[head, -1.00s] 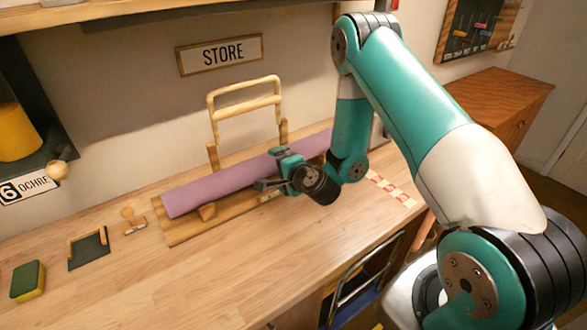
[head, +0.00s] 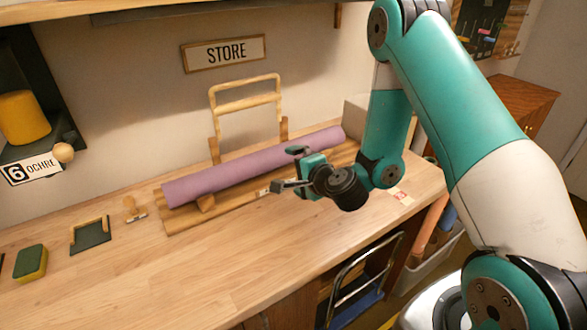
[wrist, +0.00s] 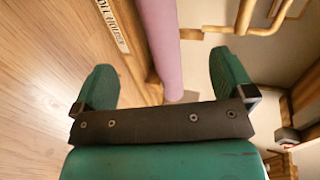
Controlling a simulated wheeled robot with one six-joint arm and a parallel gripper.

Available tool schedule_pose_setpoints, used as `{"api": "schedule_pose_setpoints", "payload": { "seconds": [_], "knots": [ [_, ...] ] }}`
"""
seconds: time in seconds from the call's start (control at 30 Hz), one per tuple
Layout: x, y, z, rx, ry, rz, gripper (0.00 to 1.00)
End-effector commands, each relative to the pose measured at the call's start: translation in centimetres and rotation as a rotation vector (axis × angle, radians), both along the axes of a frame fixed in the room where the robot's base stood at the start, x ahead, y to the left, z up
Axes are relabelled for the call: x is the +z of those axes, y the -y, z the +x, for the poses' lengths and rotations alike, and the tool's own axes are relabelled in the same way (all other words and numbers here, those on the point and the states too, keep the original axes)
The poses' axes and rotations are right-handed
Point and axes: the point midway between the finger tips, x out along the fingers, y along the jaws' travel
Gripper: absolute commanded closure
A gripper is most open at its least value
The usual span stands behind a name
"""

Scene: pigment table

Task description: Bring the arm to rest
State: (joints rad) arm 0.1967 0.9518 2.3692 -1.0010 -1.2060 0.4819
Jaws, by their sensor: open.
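My gripper (head: 283,168) is in the head view in front of the right half of a purple roll. Its jaws are apart with nothing between them. The wrist view shows the two green fingers (wrist: 162,82) spread wide, with the purple roll (wrist: 163,45) beyond them. The purple roll (head: 235,177) lies along a wooden holder (head: 185,222) on the bench. My arm rises from the gripper and bends over on the right side of the head view.
The wooden bench (head: 130,285) is clear in front. A stamp (head: 134,210), a dark tray (head: 91,237) and a green-yellow sponge (head: 31,262) stand at left.

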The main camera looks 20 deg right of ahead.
Motion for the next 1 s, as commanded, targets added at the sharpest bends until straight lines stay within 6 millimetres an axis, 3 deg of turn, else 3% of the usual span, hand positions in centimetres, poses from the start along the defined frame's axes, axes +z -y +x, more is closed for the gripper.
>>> {"api": "schedule_pose_setpoints", "payload": {
  "seconds": [0.27,0.37,0.47,0.6,0.7,0.83,1.0],
  "knots": [
    [0.7,-1.0,0.1,0.042,0.004,-0.012,0.0],
    [2.9,-3.6,-0.1,0.179,0.009,-0.057,0.0],
    [6.2,-7.9,-1.5,0.419,0.013,-0.155,0.0],
    [10.5,-13.4,-6.4,0.804,0.001,-0.352,0.0],
    [12.9,-15.5,-11.1,1.056,-0.019,-0.509,0.0],
    [15.2,-16.0,-17.7,1.346,-0.065,-0.717,0.0],
    [17.1,-14.1,-24.9,1.614,-0.147,-0.93,0.0]
  ]
}}
